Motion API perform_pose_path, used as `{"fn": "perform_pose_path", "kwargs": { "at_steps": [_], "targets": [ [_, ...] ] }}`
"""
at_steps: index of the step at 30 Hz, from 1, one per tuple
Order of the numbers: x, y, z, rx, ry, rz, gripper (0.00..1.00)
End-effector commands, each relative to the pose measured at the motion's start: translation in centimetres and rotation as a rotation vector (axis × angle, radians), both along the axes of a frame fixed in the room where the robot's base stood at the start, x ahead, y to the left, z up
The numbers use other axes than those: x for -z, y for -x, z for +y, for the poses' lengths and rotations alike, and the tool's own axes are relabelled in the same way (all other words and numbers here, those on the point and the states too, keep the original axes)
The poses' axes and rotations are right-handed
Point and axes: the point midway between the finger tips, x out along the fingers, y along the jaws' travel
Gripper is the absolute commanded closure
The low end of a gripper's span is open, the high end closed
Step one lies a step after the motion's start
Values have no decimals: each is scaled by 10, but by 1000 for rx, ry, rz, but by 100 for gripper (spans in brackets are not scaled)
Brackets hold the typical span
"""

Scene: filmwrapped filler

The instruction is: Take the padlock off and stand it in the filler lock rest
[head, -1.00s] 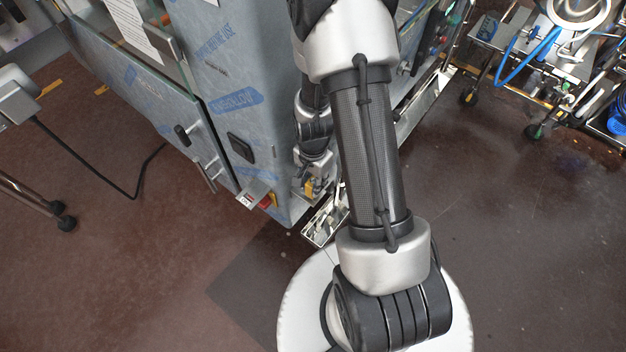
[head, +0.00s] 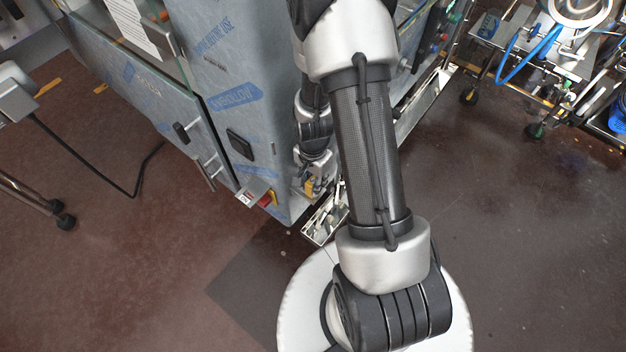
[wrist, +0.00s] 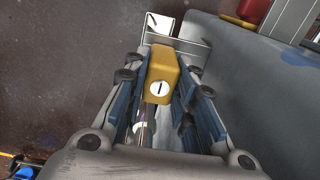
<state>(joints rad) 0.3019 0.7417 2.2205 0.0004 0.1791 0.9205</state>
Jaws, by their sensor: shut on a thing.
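The yellow padlock (wrist: 163,68) sits between the two blue-padded fingers of my gripper (wrist: 161,88) in the wrist view. Its near end face shows a white disc with a dark slot. My gripper is shut on it. The shackle is hidden, so I cannot tell whether it is still through anything. In the head view the padlock (head: 309,187) is a small yellow patch at my gripper (head: 313,183), by the lower corner of the film-wrapped filler (head: 215,60). I cannot make out the lock rest for certain.
A shiny metal piece (head: 322,222) lies low beside the corner. The filler wall (wrist: 245,75) is close to the right of my fingers. Open floor (head: 130,270) lies left; a wheeled cart (head: 500,40) stands right.

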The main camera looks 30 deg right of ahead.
Motion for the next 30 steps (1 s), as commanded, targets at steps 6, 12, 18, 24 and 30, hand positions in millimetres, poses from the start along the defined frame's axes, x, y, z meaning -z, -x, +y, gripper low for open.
{"fn": "perform_pose_path", "kwargs": {
  "at_steps": [6, 12, 18, 24, 30],
  "targets": [
    [2, 0, 0, 0, 0, 0, 100],
    [3, 0, 0, 0, 0, 0, 100],
    [3, 0, 0, 0, 0, 1, 67],
    [3, 0, 0, 0, 0, 0, 54],
    [3, 0, 0, 0, 0, 0, 52]
  ]
}}
